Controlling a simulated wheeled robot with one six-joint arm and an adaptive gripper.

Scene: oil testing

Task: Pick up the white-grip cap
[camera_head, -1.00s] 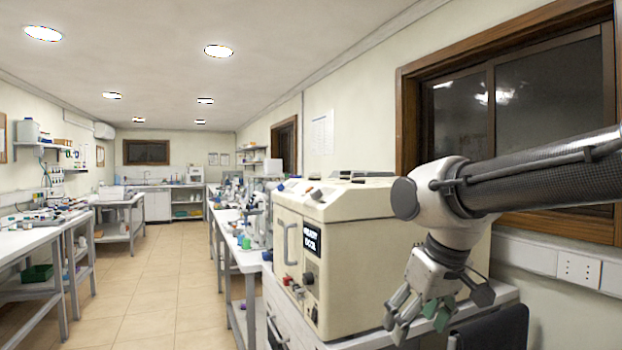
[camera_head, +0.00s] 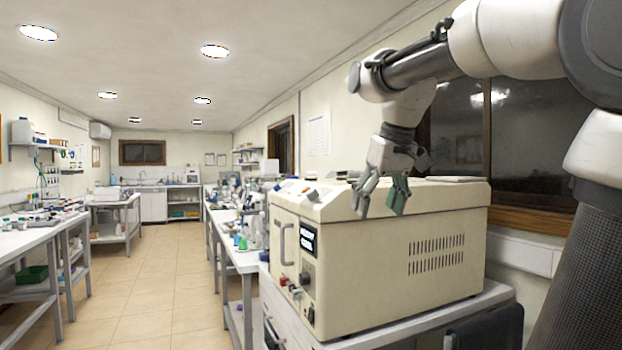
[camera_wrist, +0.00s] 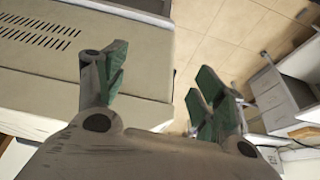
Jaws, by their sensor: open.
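My gripper (camera_head: 381,207) is open and empty. In the head view it hangs fingers-down over or in front of the beige machine (camera_head: 440,215); its exact distance from the machine is unclear. In the wrist view the green-padded fingers of my gripper (camera_wrist: 160,88) stand wide apart with nothing between them. I cannot pick out the white-grip cap with certainty in either view. Small fittings (camera_head: 312,193) sit on the machine's front top edge, too small to identify.
The machine stands on a white bench (camera_head: 490,296) at right. A long bench (camera_head: 236,258) with bottles and instruments runs behind it. Another bench (camera_head: 25,240) is at left. The tiled aisle (camera_head: 160,280) between them is clear. A wood-framed window (camera_head: 530,240) is behind the machine.

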